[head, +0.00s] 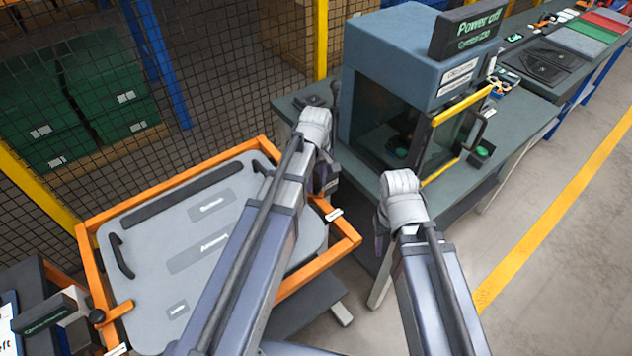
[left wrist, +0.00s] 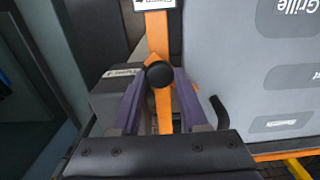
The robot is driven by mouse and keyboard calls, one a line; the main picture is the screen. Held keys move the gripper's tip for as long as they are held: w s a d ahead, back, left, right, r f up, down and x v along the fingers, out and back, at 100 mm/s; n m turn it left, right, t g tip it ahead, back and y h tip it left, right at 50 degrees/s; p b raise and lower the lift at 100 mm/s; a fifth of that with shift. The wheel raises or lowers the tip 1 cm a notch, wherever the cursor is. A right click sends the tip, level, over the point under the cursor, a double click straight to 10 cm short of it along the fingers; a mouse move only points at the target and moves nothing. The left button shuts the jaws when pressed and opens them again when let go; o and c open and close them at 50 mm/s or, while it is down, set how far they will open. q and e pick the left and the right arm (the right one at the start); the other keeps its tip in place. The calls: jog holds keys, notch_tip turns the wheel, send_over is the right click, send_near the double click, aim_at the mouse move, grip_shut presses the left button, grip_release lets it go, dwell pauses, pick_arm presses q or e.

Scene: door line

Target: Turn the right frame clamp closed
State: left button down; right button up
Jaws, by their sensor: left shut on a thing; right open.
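The grey door panel (head: 190,225) lies in an orange frame (head: 200,178) on a stand at the lower left of the head view. The right frame clamp, an orange bar (left wrist: 158,35) with a black round knob (left wrist: 159,74), shows in the left wrist view. My left gripper (left wrist: 161,88) is shut on this knob, one purple finger on each side. In the head view my left gripper (head: 328,182) is mostly hidden by its own wrist, at the frame's right side. My right gripper (head: 381,240) is open, apart from the frame, mostly hidden behind its arm.
Another orange clamp with a black knob (head: 97,316) is at the frame's left corner. A blue-grey machine (head: 395,60) with a yellow-edged door stands on a bench behind my arms. Wire fencing (head: 215,80) closes the back left. Floor is clear at right.

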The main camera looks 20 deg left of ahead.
aim_at(316, 186)
pick_arm(q)
jog(key=shift+c, duration=2.1)
grip_release()
jog(key=shift+r, duration=0.15)
notch_tip(316, 186, up, 8)
jog(key=p, duration=0.8)
jog(key=shift+f, duration=0.2)
